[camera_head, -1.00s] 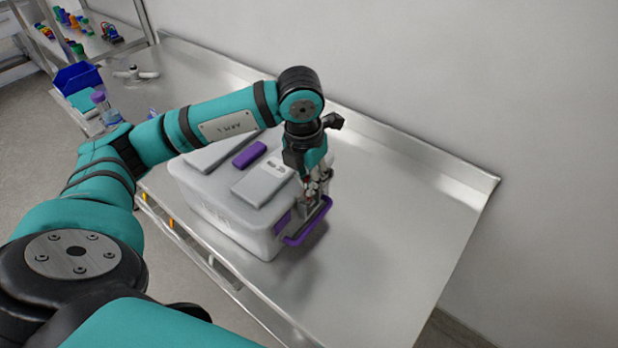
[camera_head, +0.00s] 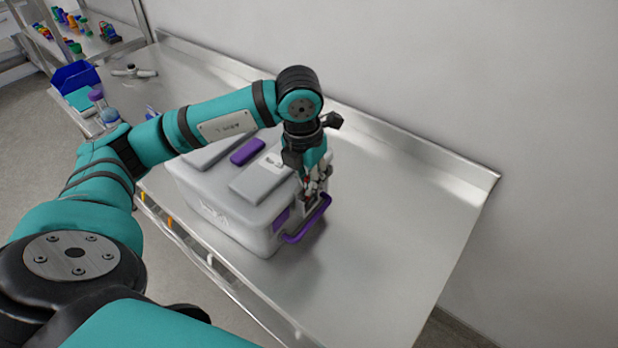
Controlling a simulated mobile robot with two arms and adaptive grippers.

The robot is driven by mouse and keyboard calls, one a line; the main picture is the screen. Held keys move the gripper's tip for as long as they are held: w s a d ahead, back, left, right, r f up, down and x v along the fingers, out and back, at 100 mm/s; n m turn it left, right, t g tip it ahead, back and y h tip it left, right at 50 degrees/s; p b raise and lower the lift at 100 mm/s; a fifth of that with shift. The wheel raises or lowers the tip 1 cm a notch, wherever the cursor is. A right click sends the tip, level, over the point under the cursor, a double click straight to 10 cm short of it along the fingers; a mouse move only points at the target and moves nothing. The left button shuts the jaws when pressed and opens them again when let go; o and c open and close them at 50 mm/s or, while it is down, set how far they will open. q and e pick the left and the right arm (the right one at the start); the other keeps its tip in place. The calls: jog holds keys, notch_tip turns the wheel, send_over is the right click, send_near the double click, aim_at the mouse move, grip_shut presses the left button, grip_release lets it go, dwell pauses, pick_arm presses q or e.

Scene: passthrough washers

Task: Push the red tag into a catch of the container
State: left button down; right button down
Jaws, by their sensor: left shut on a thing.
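The container (camera_head: 228,213) is a whitish box with grey lid panels and a purple handle (camera_head: 308,224) at its right end. It stands on the steel table. My left gripper (camera_head: 311,190) points down at the container's right end, by the catch above the purple handle. It is shut on a small red thing, the red tag (camera_head: 308,183), of which only a speck shows between the fingers. The fingers hide most of the tag and the catch, so I cannot tell whether the tag is in the catch. My right gripper is not in view.
The steel table (camera_head: 390,240) is clear to the right of the container, up to a raised rim along the wall. A blue bin (camera_head: 75,76), bottles (camera_head: 108,112) and a valve-like metal part (camera_head: 134,72) are at the far left.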

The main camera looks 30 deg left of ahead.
pick_arm(q)
jog(key=c, duration=1.4)
grip_release()
jog(key=shift+a+f, duration=0.15)
jog(key=shift+f, duration=0.1)
jog(key=shift+o, duration=0.2)
jog(key=shift+s+r, duration=0.1)
jog(key=o, duration=0.6)
jog(key=shift+r, duration=0.2)
jog(key=shift+r+p, duration=0.85)
jog(key=shift+r, duration=0.4)
jog(key=shift+r+p, duration=1.2)
jog(key=shift+r, duration=0.9)
